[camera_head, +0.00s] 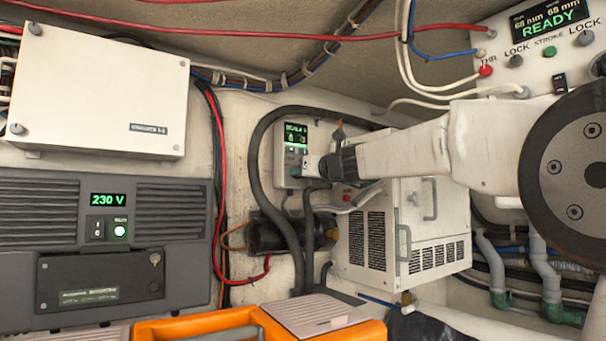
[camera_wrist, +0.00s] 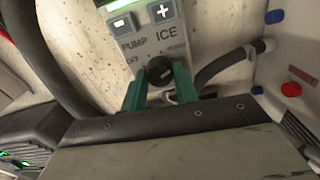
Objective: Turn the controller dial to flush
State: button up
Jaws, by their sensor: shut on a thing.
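The controller (camera_head: 291,140) is a small pale box with a lit green display, mounted on the back wall. The dark round dial (camera_wrist: 158,70) sits below the labels. My gripper (camera_wrist: 158,82) is shut on the dial, with one green finger on each side. My gripper also shows in the head view (camera_head: 303,170) at the controller's lower end. I cannot tell where the dial points.
A white vented cabinet (camera_head: 403,232) stands just right of the controller. A thick black hose (camera_head: 262,175) loops close on the left, and another dark hose (camera_wrist: 222,66) runs beside my right finger. An orange toolbox (camera_head: 215,328) lies below.

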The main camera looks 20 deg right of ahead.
jog(key=o, duration=1)
jog(key=shift+s, duration=0.15)
jog(key=v, duration=0.7)
jog(key=shift+s+d, duration=0.15)
jog(key=shift+s, duration=0.1)
